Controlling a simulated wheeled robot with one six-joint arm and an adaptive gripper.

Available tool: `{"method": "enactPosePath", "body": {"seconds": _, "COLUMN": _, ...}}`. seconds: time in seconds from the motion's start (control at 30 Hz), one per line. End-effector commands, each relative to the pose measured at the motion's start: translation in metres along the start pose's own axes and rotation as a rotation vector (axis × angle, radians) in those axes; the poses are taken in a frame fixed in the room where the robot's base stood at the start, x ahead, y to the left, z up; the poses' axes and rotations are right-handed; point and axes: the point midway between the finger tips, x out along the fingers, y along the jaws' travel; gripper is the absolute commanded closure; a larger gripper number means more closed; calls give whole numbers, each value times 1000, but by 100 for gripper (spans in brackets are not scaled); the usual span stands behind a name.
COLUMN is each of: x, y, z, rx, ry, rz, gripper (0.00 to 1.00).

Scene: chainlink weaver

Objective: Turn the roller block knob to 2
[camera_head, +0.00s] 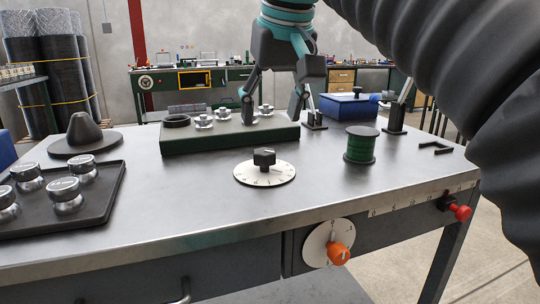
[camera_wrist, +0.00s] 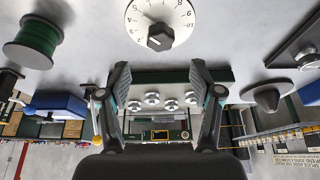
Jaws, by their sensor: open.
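A black knob (camera_head: 264,157) stands on a round white numbered dial (camera_head: 251,176) on the bench top, in front of a long green block (camera_head: 185,138) carrying several silver rollers. In the wrist view the knob (camera_wrist: 160,37) and dial (camera_wrist: 180,22) are at the top centre; I cannot tell which number the knob points to. A second knob, orange (camera_head: 338,253), sits on a white dial on the bench front. My gripper (camera_head: 272,105) is open and empty, its fingers apart above the green block, behind the black knob. In the wrist view my gripper (camera_wrist: 160,75) does not touch the knob.
A black tray (camera_head: 105,195) with several silver-topped jars and a dark cone (camera_head: 84,130) stand at the left. A green spool (camera_head: 361,145), black stands and a blue box (camera_head: 350,107) are at the right. The metal around the dial is clear.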

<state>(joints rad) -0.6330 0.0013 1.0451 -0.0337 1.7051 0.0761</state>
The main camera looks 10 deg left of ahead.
Motion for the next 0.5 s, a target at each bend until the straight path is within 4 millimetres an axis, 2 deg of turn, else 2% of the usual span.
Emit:
{"method": "enactPosePath", "body": {"seconds": 0.03, "x": 13, "y": 0, "z": 2, "rx": 0, "ry": -2, "rz": 0, "gripper": 35}}
{"method": "enactPosePath", "body": {"seconds": 0.2, "x": 44, "y": -1, "z": 2, "rx": -1, "ry": -1, "rz": -1, "gripper": 35}}
{"method": "enactPosePath", "body": {"seconds": 0.5, "x": 79, "y": -2, "z": 1, "rx": -3, "ry": 0, "rz": -2, "gripper": 35}}
